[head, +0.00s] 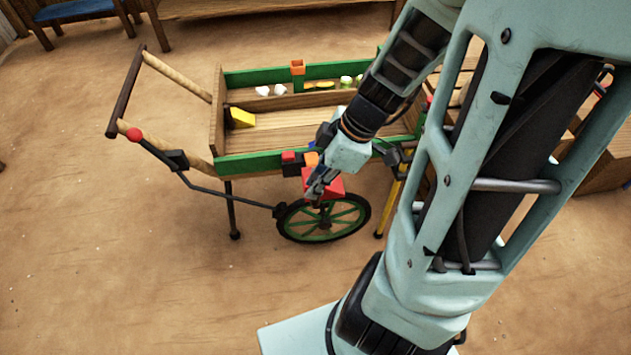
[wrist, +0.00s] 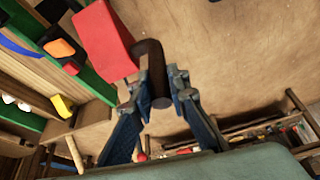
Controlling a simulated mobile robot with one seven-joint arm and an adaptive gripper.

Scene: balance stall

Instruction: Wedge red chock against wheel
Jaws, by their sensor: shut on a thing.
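The red chock (head: 335,184) is a red block with a dark cylindrical handle. My gripper (head: 317,186) is shut on this handle, beside the cart's green side rail. In the wrist view the chock (wrist: 104,40) sticks out to the upper left, and its handle lies between the two fingers of my gripper (wrist: 163,92). The wheel (head: 323,235) has green spokes and a black tyre and stands on the ground below the chock. The chock overlaps the wheel's top in the head view; I cannot tell whether they touch. The wheel is not seen in the wrist view.
The wooden cart (head: 218,125) holds a yellow wedge (head: 242,117) and small goods at the back. A black lever with a red knob (head: 134,135) runs down to the wheel. A yellow leg (head: 387,210) stands right of the wheel.

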